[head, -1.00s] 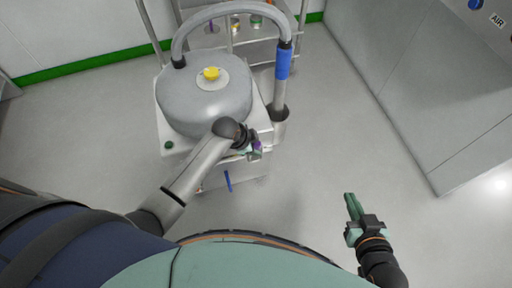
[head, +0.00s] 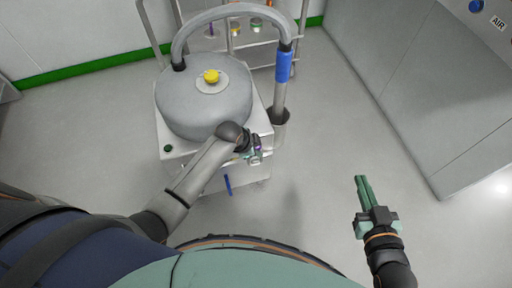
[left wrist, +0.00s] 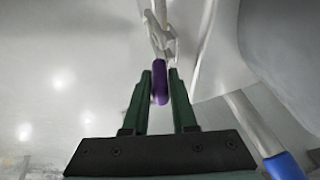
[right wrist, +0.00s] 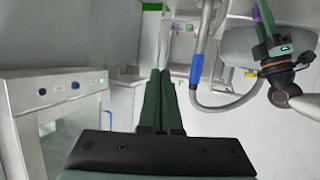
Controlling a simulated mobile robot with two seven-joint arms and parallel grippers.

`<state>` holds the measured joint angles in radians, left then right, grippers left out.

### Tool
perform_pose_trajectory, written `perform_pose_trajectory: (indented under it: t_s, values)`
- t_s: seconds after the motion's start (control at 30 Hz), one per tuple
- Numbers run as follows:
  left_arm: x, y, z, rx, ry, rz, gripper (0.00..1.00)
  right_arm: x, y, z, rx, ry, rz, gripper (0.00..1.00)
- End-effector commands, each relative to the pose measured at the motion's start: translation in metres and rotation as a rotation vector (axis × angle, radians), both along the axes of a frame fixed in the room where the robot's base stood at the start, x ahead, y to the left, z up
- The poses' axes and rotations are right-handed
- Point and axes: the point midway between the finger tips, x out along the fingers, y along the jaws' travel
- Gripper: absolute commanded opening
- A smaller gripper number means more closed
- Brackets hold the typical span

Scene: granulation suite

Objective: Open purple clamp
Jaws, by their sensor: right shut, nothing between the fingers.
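The purple clamp shows in the left wrist view as a purple handle (left wrist: 160,84) below a pale metal fitting (left wrist: 162,38). In the head view the clamp (head: 258,149) is a small purple spot at the front right corner of the grey vessel's cart, partly hidden by my left gripper. My left gripper (left wrist: 160,72) has one finger on each side of the purple handle, and the fingers appear closed against it. It also shows in the head view (head: 257,156). My right gripper (head: 362,180) is shut and empty over the floor at the right; its fingers meet in the right wrist view (right wrist: 160,76).
The grey domed vessel (head: 190,108) with a yellow knob (head: 211,76) stands on a white cart. A grey hose with a blue sleeve (head: 284,66) arches over it. A shelf rack stands behind. A large grey cabinet (head: 425,95) is at right. Floor between is clear.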

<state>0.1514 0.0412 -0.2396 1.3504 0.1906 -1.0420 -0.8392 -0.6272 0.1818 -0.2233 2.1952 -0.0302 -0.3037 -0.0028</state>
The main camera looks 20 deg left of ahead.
Motion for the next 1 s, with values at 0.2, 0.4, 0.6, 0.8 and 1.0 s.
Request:
perform_pose_trajectory:
  t_s: [0.2,0.4,0.6,0.8,1.0]
  values:
    - [0.0,0.0,0.0,0.0,0.001,0.0,0.0,0.0,0.0,0.0,0.0,0.0,0.0,0.0]
    - [-0.001,0.0,0.0,-0.001,0.002,-0.001,0.0,0.0,0.0,0.0,0.0,0.001,0.0,0.0]
    - [-0.001,-0.001,0.0,0.001,0.001,0.0,0.0,0.0,0.0,0.0,0.0,0.003,0.0,0.0]
    - [-0.004,-0.002,-0.001,0.022,-0.03,-0.001,0.0,-0.009,0.001,-0.017,0.002,0.083,-0.004,0.0]
    - [-0.011,-0.006,-0.004,0.079,-0.114,-0.004,0.0,-0.035,0.002,-0.058,0.002,0.266,-0.012,0.0]
